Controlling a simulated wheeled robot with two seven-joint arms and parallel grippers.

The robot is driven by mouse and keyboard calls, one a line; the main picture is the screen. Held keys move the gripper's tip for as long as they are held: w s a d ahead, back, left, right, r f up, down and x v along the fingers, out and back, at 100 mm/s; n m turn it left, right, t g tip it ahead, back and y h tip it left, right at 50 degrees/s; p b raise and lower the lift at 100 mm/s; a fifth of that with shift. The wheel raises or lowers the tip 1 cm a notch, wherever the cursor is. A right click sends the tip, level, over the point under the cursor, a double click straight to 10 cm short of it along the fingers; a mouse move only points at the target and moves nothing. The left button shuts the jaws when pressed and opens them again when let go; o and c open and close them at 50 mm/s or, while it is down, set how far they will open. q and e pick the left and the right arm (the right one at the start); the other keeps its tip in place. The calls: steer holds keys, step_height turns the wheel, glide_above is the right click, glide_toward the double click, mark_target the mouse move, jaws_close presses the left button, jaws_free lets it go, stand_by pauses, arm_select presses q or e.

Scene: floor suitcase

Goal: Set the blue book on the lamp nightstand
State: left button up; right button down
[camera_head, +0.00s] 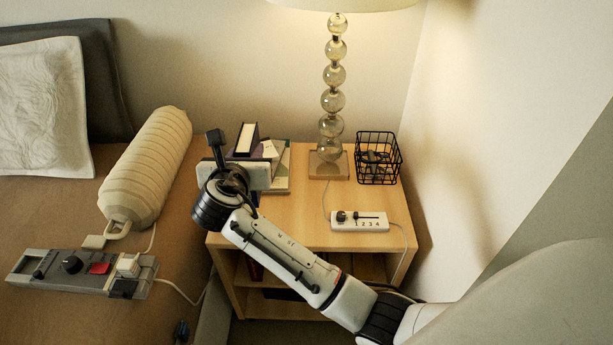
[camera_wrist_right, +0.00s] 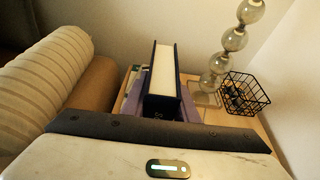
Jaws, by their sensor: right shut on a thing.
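The blue book (camera_head: 247,138) is upright with its pale page edges facing up, at the back left of the lamp nightstand (camera_head: 300,228). In the right wrist view the dark blue book (camera_wrist_right: 163,85) stands straight ahead of the palm. My right gripper (camera_head: 237,152) is shut on it; its fingers are mostly hidden. I cannot tell whether the book touches what is under it. The lamp (camera_head: 333,100) stands to the right of the book. My left gripper is not in view.
A flat book with a green and pale cover (camera_head: 279,172) lies beside the held book. A black wire basket (camera_head: 378,158) and a white switch box (camera_head: 359,221) occupy the nightstand's right side. A bolster (camera_head: 147,170) and a grey control panel (camera_head: 82,272) lie on the bed.

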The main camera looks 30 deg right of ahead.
step_height(320, 180, down, 6)
steer(key=shift+w+d+f+b, duration=0.1)
steer(key=shift+w+f+b, duration=0.05)
steer(key=shift+b, duration=0.85)
step_height(320, 180, down, 4)
steer(key=shift+r+b, duration=0.1)
steer(key=shift+b, duration=0.6)
steer(key=shift+r, duration=0.1)
steer(key=c, duration=1.4)
jaws_free()
steer(key=shift+f, duration=0.2)
